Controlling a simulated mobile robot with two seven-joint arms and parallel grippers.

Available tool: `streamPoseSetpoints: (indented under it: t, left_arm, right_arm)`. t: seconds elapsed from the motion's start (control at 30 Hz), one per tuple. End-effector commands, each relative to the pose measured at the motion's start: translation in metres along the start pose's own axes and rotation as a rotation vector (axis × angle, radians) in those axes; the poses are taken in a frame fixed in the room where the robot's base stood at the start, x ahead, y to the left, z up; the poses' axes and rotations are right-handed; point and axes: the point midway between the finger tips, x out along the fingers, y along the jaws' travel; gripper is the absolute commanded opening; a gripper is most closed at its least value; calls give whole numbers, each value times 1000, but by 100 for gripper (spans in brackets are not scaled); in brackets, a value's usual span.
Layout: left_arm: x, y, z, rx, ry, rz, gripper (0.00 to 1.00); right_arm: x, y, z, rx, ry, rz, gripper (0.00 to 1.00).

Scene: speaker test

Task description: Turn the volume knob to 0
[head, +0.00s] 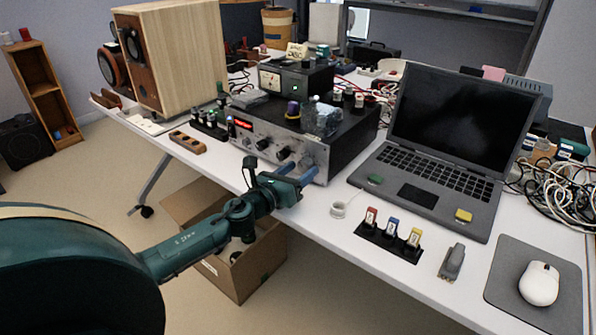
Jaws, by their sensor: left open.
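The silver-fronted amplifier (335,148) stands on the white table, with a red lit display at the left of its front panel. Two dark knobs show on the panel, a left one (262,143) and a middle one (283,153). A larger silver knob (307,159) seems to sit at the panel's right part, partly hidden by my fingers. I cannot read its setting. My left gripper (299,171) is open, with its blue fingers close in front of the panel's lower right. I cannot tell whether they touch the knob. My right gripper is not in view.
A laptop (436,140) stands open to the right of the amplifier. A wooden speaker (190,55) stands at the left. An open cardboard box (243,272) is below the table edge.

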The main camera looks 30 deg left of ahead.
Motion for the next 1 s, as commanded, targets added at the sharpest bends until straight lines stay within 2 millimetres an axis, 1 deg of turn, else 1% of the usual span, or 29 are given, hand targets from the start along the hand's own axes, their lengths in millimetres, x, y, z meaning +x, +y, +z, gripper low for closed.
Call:
streamPoseSetpoints:
  t: [0.23, 0.27, 0.8, 1.0]
  left_arm:
    - [1, 0, 0, -1, 0, 0, 55]
    - [1, 0, 0, -1, 0, 0, 54]
    - [0, 0, 0, -1, 0, 0, 11]
    - [0, 0, 0, -17, 0, 0, 11]
  right_arm:
    - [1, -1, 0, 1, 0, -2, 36]
    - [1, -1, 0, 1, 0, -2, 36]
    - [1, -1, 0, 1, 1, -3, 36]
    - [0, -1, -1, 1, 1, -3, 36]
